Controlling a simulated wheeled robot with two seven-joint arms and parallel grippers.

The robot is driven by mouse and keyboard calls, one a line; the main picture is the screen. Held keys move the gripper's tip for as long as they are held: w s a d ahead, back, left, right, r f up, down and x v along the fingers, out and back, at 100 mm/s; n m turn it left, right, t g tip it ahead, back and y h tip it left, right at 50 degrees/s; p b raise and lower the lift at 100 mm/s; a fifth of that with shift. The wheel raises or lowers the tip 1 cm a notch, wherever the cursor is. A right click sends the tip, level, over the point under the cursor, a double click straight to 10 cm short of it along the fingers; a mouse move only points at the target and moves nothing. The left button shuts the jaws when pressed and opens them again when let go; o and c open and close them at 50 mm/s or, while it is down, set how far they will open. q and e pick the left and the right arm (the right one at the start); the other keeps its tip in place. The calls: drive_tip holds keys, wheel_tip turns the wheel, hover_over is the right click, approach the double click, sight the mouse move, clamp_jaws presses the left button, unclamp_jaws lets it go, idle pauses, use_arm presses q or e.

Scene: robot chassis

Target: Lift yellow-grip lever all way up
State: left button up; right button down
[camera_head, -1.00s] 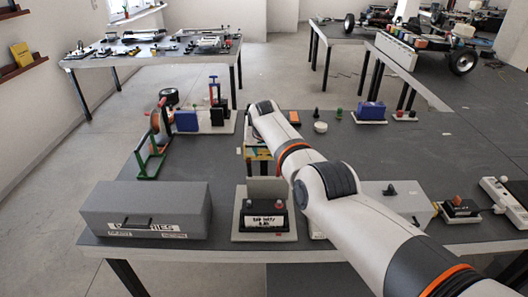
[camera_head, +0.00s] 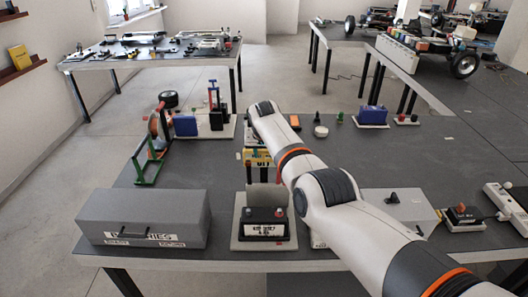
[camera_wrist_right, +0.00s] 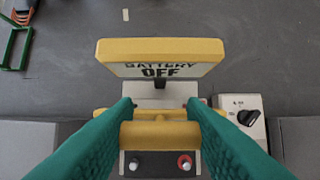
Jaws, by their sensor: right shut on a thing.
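The lever's yellow grip (camera_wrist_right: 160,135) is a thick bar in the right wrist view. My right gripper (camera_wrist_right: 160,108) is shut on it, with a green finger on each side. Beyond the grip is a yellow-edged sign (camera_wrist_right: 160,50) reading BATTERY OFF. The fingers and grip are mostly hidden by the arm there, so the lever's exact angle cannot be told. My left gripper is not in view.
A grey batteries case (camera_head: 145,216) stands at the front left. A grey box with a black knob (camera_head: 393,198) stands right of the battery. A green stand (camera_head: 148,160) and a blue box (camera_head: 185,125) are behind on the left.

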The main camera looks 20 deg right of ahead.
drive_tip(key=shift+w+r, duration=0.1)
drive_tip(key=shift+r, duration=0.05)
drive_tip(key=c, duration=1.1)
unclamp_jaws()
drive_tip(key=shift+c, duration=0.2)
drive_tip(key=shift+o, duration=1.3)
drive_tip(key=shift+f, duration=0.2)
drive_tip(key=shift+r, duration=0.1)
drive_tip(key=shift+p+v, duration=0.6)
drive_tip(key=shift+v, duration=0.3)
drive_tip(key=b+v, duration=0.1)
drive_tip(key=v, duration=0.9)
drive_tip(key=shift+d, duration=0.1)
